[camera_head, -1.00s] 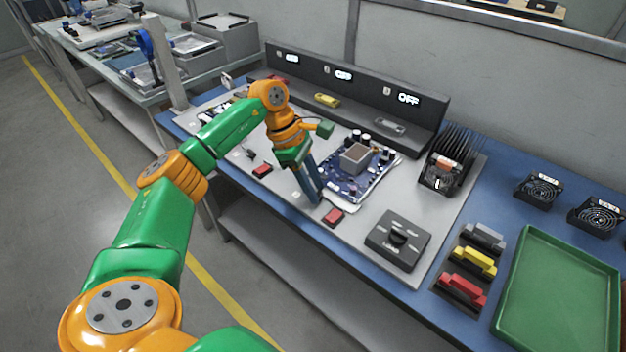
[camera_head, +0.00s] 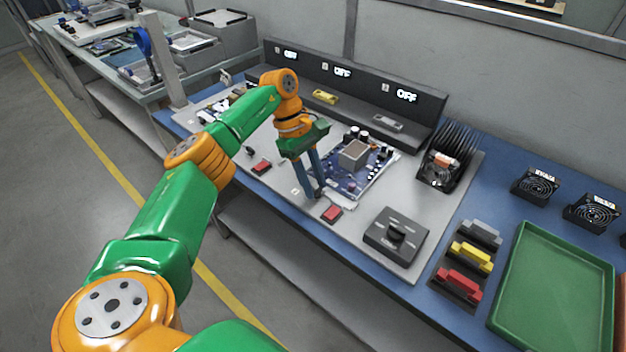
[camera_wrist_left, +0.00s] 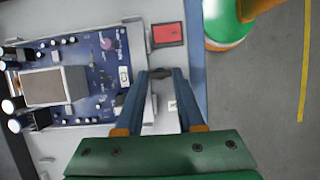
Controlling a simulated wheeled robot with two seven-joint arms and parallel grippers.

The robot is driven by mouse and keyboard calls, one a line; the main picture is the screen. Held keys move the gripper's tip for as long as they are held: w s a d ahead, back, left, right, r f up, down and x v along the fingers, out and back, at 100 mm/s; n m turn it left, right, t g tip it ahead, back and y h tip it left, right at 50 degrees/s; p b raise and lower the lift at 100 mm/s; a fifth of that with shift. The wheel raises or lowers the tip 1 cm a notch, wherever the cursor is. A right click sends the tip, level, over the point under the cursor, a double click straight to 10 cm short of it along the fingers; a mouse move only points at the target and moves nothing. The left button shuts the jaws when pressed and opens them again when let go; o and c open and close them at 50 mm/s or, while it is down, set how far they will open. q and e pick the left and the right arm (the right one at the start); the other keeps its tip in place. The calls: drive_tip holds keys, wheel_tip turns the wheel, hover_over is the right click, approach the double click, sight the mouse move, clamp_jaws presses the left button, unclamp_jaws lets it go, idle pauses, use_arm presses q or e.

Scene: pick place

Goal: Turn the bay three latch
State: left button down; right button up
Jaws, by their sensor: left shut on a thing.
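My left gripper (camera_head: 318,194) points down at the front edge of a blue circuit board (camera_head: 345,184) on the grey bench plate. My right gripper is in neither view.
A dark panel (camera_head: 350,96) with OFF displays stands behind the board. Another red button (camera_head: 262,167) is left of the gripper.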

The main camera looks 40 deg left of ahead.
use_arm(q)
drive_tip(key=shift+f, duration=0.1)
drive_tip(key=c, duration=0.5)
unclamp_jaws()
drive_tip(key=shift+d, duration=0.1)
drive_tip(key=p+v, duration=0.1)
drive_tip(key=v, duration=0.6)
